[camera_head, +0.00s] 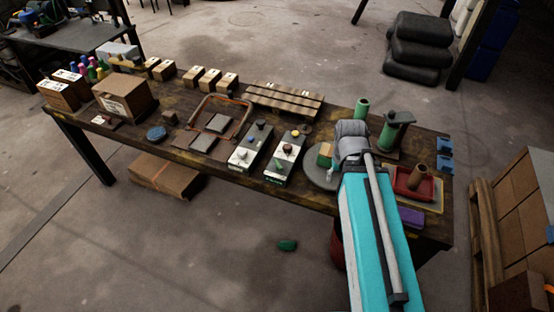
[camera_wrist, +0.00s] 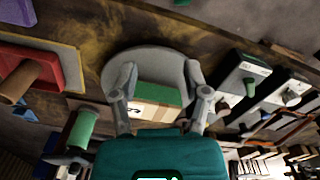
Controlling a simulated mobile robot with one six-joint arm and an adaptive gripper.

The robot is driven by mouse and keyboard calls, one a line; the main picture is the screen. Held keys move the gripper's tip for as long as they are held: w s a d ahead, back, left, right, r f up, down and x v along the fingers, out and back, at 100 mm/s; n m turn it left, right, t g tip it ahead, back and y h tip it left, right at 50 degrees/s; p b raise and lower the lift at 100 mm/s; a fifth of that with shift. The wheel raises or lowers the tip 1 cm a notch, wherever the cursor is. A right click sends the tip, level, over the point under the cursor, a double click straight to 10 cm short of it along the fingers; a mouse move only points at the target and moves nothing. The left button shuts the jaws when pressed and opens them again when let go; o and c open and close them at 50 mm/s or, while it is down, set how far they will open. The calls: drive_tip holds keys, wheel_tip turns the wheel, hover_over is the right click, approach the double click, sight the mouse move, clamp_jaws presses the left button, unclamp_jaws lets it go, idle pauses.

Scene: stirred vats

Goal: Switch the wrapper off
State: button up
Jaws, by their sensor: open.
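Two control boxes with white faces and knobs stand mid-table, a left one (camera_head: 250,147) and a right one (camera_head: 284,158). Their labels are too small to read, so I cannot tell which belongs to the wrapper. A grey round plate (camera_head: 316,179) lies to their right, with a green and cream block (camera_head: 325,155) on it. My gripper (camera_wrist: 160,95) is open over this plate, which also shows in the wrist view (camera_wrist: 118,62). The block (camera_wrist: 156,110) shows between the fingers; contact is unclear. The control boxes also show right of the fingers in the wrist view (camera_wrist: 238,78).
Green cylinders (camera_head: 362,108), a green stand (camera_head: 389,138) and a red tray (camera_head: 425,185) with a brown roll crowd the table's right end. A wooden slatted rack (camera_head: 284,100) lies behind the boxes.

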idle(0.3)
wheel_tip(320, 180, up, 3)
drive_tip(key=n+g+y+p, duration=0.1)
drive_tip(key=n+y+p, duration=0.15)
drive_tip(key=n, duration=0.25)
hover_over(279, 163)
drive_tip(key=w+d, duration=0.2)
drive_tip(key=shift+s+d+r+h, duration=0.2)
drive_tip(key=shift+s+h, duration=0.05)
drive_tip(key=shift+s, duration=0.05)
drive_tip(key=shift+f, duration=0.1)
drive_tip(key=f+b, duration=0.4)
drive_tip(key=a+f+b, duration=0.1)
drive_tip(key=f+b, duration=0.3)
drive_tip(key=f, duration=0.1)
drive_tip(key=s+a+f+b, duration=0.1)
drive_tip(key=f+b, duration=0.3)
drive_tip(key=b, duration=0.1)
drive_tip(key=shift+a+f, duration=0.2)
